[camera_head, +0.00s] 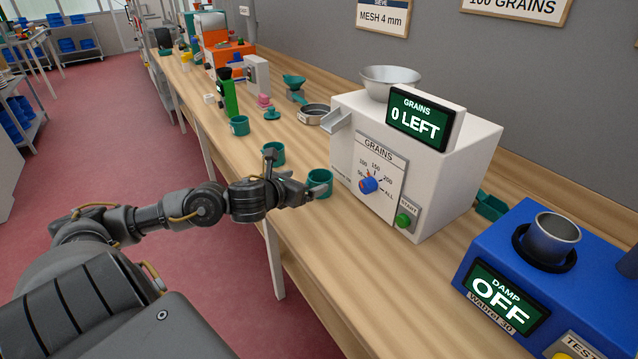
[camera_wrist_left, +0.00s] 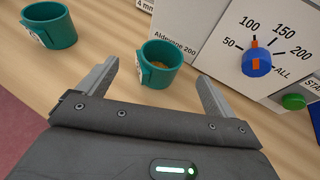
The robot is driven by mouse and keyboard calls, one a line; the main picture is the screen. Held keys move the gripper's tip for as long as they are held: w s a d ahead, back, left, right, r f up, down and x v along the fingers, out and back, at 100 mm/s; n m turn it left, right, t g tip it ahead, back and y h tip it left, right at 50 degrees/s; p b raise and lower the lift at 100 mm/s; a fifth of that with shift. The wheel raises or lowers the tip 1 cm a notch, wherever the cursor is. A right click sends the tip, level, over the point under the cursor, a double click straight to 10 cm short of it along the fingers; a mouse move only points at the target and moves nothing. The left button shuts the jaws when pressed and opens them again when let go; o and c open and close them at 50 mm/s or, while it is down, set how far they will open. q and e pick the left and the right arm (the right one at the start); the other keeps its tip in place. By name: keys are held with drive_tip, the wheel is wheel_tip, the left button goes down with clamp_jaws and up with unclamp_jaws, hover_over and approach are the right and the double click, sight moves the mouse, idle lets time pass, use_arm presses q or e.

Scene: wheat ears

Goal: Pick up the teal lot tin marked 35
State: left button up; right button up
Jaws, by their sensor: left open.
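Several teal tins stand in a row on the wooden bench in the head view. The nearest teal tin (camera_head: 320,177) is at the white grain counter's left front, the second (camera_head: 272,153) is behind it, and a third (camera_head: 239,126) is farther back. My left gripper (camera_head: 298,176) is open beside the nearest tin. In the left wrist view, that tin (camera_wrist_left: 161,64) is upright just ahead, between the lines of the spread fingers (camera_wrist_left: 157,84), with golden contents. The second tin (camera_wrist_left: 50,25) stands to the left. Their white labels are unreadable, so I cannot tell which is marked 35.
The white grain counter (camera_head: 445,165), reading "0 LEFT", stands right of the nearest tin. A blue damp tester (camera_head: 500,250) is at the right front. A round dark pan (camera_head: 312,115) and a green device (camera_head: 228,98) stand farther back. The bench front is clear.

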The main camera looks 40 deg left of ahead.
sight(309, 179)
use_arm(q)
drive_tip(key=x, duration=0.3)
drive_tip(key=shift+w, duration=0.1)
drive_tip(key=p+x, duration=0.2)
drive_tip(key=x, duration=0.2)
drive_tip(key=shift+w+d, duration=0.1)
drive_tip(key=shift+w, duration=0.15)
drive_tip(key=shift+w+f, duration=0.2)
drive_tip(key=shift+w, duration=0.1)
use_arm(e)
drive_tip(key=shift+w+a+r, duration=0.2)
drive_tip(key=shift+w+r, duration=0.6)
drive_tip(key=shift+r, duration=0.3)
use_arm(q)
drive_tip(key=c, duration=1)
use_arm(e)
drive_tip(key=shift+d, duration=0.1)
